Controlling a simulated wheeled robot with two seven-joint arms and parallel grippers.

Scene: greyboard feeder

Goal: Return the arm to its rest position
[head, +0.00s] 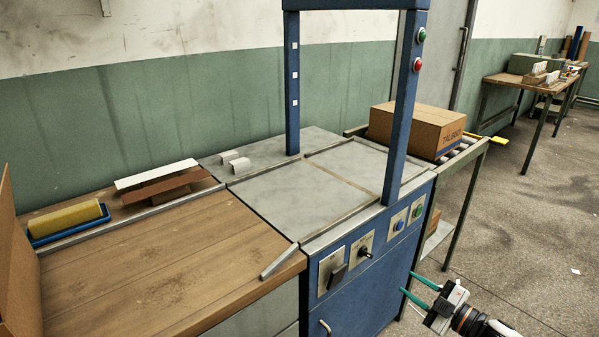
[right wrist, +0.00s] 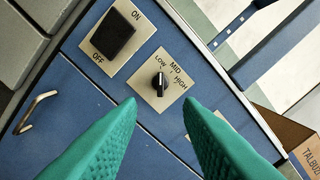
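My right gripper (head: 408,282) is in front of the blue machine, at the lower right of the head view. Its two green fingers are spread apart with nothing between them, as the right wrist view (right wrist: 159,104) also shows. Past the fingertips in that view is a black selector knob (right wrist: 159,84) on a plate marked LOW, MID and HIGH; the fingers look clear of it. I cannot tell its exact setting. The knob also shows on the machine front in the head view (head: 366,252). My left gripper is not in view.
The blue machine (head: 372,290) has a black ON/OFF switch (right wrist: 112,34) and a metal handle (right wrist: 36,110). A wooden table (head: 150,265) adjoins it on the left. A cardboard box (head: 415,128) sits on rollers behind.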

